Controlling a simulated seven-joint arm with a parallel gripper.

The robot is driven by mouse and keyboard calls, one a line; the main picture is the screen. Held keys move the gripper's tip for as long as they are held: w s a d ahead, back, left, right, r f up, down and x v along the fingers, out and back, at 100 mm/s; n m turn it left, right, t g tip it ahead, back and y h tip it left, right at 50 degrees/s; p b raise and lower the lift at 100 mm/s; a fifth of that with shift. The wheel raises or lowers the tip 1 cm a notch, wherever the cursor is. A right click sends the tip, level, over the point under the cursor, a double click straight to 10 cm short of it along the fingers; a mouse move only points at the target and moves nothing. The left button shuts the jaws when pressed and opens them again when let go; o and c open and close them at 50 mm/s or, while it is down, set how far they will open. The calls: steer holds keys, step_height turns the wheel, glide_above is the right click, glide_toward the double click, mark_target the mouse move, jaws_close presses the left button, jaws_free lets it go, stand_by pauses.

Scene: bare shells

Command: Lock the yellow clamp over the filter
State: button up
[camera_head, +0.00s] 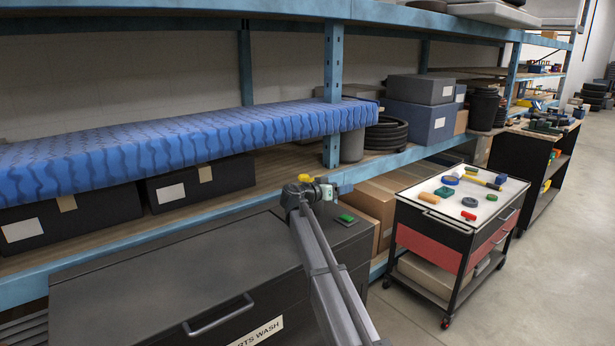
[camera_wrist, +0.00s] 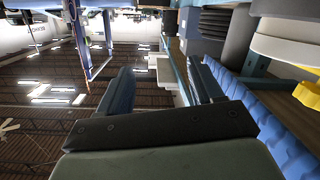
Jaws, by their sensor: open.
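My gripper (camera_wrist: 160,88) is open in the wrist view, with its two dark fingers apart and nothing seen between them. In the head view it is small, at the end of my arm above the dark parts-wash lid. A yellow piece (camera_wrist: 308,92) shows at the right edge of the wrist view, beside a cream rounded body (camera_wrist: 288,42). It is cut off by the frame, and I cannot tell whether it is the clamp. No filter can be made out clearly.
The dark parts-wash cabinet (camera_head: 170,270) has a small green block (camera_head: 347,218) on its lid. Behind it, blue shelving (camera_head: 333,90) carries a long blue ribbed pad (camera_head: 180,145) and boxes. A cart (camera_head: 470,200) with small tools stands right. Floor at lower right is clear.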

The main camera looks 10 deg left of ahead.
mark_target(307, 175)
steer(key=a+m+h, duration=0.2)
steer(key=a+m, duration=0.1)
steer(key=a, duration=1.8)
steer(key=shift+t, duration=0.4)
steer(key=x, duration=1.3)
steer(key=shift+w+f, duration=0.25)
steer(key=shift+w, duration=0.25)
jaws_close()
